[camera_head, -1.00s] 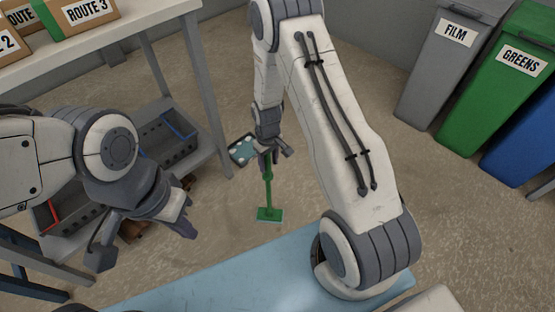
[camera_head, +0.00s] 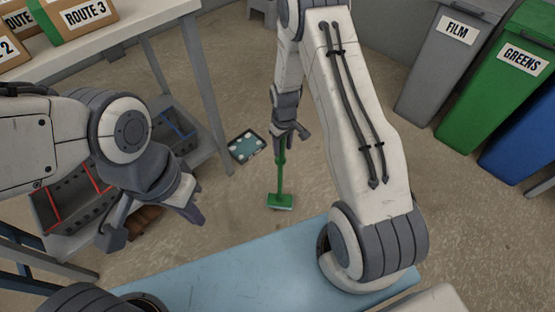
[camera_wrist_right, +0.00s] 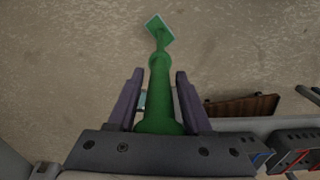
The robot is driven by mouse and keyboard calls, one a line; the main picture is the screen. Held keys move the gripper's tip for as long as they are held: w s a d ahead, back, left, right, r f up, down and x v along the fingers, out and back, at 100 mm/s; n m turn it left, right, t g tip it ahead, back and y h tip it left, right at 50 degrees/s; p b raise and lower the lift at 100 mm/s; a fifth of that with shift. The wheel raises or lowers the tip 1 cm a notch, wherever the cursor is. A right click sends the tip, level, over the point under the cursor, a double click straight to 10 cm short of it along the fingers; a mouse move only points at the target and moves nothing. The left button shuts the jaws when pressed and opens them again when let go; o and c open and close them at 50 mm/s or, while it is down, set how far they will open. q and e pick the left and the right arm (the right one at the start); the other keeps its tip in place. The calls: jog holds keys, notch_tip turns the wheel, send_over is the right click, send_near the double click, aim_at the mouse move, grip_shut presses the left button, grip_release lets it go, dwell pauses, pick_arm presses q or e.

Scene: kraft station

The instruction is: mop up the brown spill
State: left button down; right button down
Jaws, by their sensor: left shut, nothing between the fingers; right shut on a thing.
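A green mop (camera_head: 281,180) is held roughly upright by my right gripper (camera_head: 284,150), its flat head (camera_head: 280,203) low over the floor; I cannot tell whether it touches. In the right wrist view, the fingers (camera_wrist_right: 155,95) are shut around the green handle (camera_wrist_right: 160,90), with the head (camera_wrist_right: 159,27) beyond. My left gripper (camera_head: 155,228) is empty, at the left near the table's lower shelf. I cannot make out a brown spill for certain. A brown, wood-like piece (camera_wrist_right: 242,106) shows in the right wrist view.
A dark tray with pale round things (camera_head: 247,147) lies on the floor left of the mop. A table (camera_head: 190,60) with boxes and lower-shelf crates (camera_head: 165,140) stands left. Grey (camera_head: 440,70), green (camera_head: 500,85) and blue bins stand right.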

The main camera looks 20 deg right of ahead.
jog(key=shift+r+p, duration=2.3)
jog(key=shift+r, duration=0.55)
